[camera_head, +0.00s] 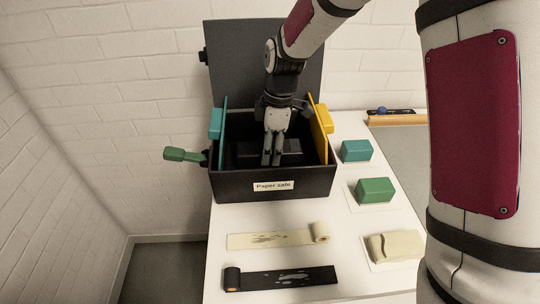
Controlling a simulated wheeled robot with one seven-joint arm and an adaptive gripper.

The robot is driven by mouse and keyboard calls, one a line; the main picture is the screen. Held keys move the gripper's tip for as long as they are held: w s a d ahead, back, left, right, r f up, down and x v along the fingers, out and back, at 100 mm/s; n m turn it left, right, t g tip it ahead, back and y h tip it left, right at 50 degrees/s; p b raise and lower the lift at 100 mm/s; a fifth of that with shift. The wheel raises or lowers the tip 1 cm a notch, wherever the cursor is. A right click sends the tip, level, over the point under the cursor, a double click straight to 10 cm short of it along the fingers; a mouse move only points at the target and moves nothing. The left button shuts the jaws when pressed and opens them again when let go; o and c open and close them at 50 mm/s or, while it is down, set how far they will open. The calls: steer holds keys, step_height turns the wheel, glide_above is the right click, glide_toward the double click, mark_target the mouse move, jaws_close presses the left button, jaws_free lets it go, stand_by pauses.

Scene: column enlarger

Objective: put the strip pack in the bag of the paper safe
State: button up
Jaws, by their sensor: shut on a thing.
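The paper safe (276,189) is a black box with a label on its front, and its lid (235,60) stands open at the back. My gripper (271,160) points down inside the box with its fingers close together. It is shut on a dark thing (291,147) low in the box, which looks like the strip pack; black against black makes its outline hard to tell. The bag cannot be told apart from the dark interior. A teal-tabbed panel (223,135) stands at the left side and a yellow-tabbed panel (322,136) at the right.
A green handle (180,154) sticks out left of the box. On the white table at right are a teal block (356,150), a green block (375,190) and a cream pack (394,247). A cream strip (270,239) and a black strip (290,278) lie in front.

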steer(key=shift+f, duration=1.55)
steer(key=shift+f, duration=0.15)
steer(key=o, duration=1.4)
steer(key=shift+o, duration=0.2)
steer(key=r, duration=0.4)
steer(key=d+r, duration=0.1)
steer(key=r, duration=0.7)
steer(key=shift+d+r, duration=0.2)
steer(key=shift+d, duration=0.05)
steer(key=s+d+r+m+t, duration=0.1)
steer(key=s+d+r+m, duration=0.3)
steer(key=s+d+r, duration=0.15)
steer(key=s+d+r+m+t, duration=0.1)
steer(key=s+d+m, duration=0.1)
steer(key=s+m, duration=0.2)
steer(key=s+d+r+m+t+h, duration=0.1)
steer(key=s+d+m, duration=0.2)
steer(key=s, duration=0.7)
steer(key=s+d+r+m+t, duration=0.1)
steer(key=s+d+m, duration=0.2)
steer(key=s+m, duration=0.4)
steer(key=shift+s+d+r, duration=0.15)
steer(key=shift+s+d, duration=0.1)
steer(key=shift+s, duration=0.2)
